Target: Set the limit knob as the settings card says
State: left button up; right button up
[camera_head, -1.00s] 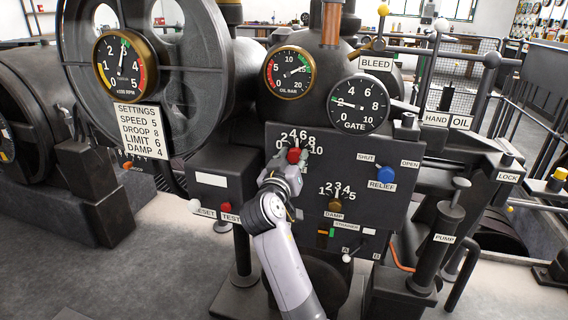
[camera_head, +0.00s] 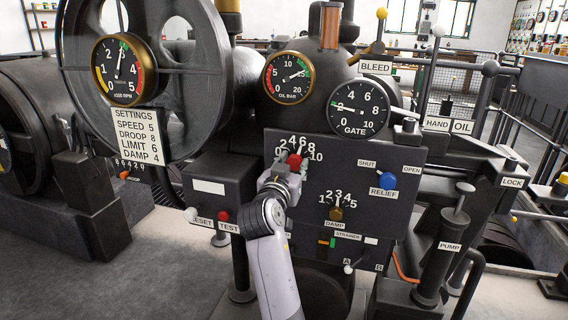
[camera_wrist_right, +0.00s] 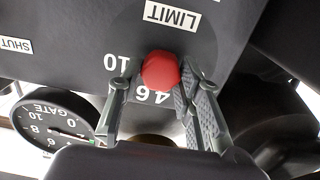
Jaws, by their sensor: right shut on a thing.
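The limit knob (camera_head: 295,161) is red and sits at the upper left of the dark control panel (camera_head: 345,170), below an arc of white numbers that includes 4, 6, 8 and 10. My right gripper (camera_head: 292,168) is shut on it. In the right wrist view the round red knob (camera_wrist_right: 160,70) lies between the fingers of the right gripper (camera_wrist_right: 155,84), by the LIMIT label (camera_wrist_right: 172,14). The fingers hide part of the dial, and I cannot tell the knob's exact setting. The settings card (camera_head: 137,136) reads speed 5, droop 8, limit 6, damp 4. My left gripper is not in view.
The brass damp knob (camera_head: 336,214) and blue relief knob (camera_head: 386,181) are on the same panel. The gate gauge (camera_head: 358,107) is above it. A red test button (camera_head: 223,216) is at the lower left. The pump lever (camera_head: 455,222) stands at the right.

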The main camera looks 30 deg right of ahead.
jog(key=shift+w+a+f, duration=0.15)
jog(key=shift+a+f, duration=0.05)
jog(key=shift+f, duration=0.05)
jog(key=o, duration=1.1)
jog(key=shift+w, duration=0.15)
jog(key=shift+r, duration=0.1)
jog(key=shift+r, duration=0.15)
jog(key=r, duration=1)
jog(key=shift+a, duration=0.3)
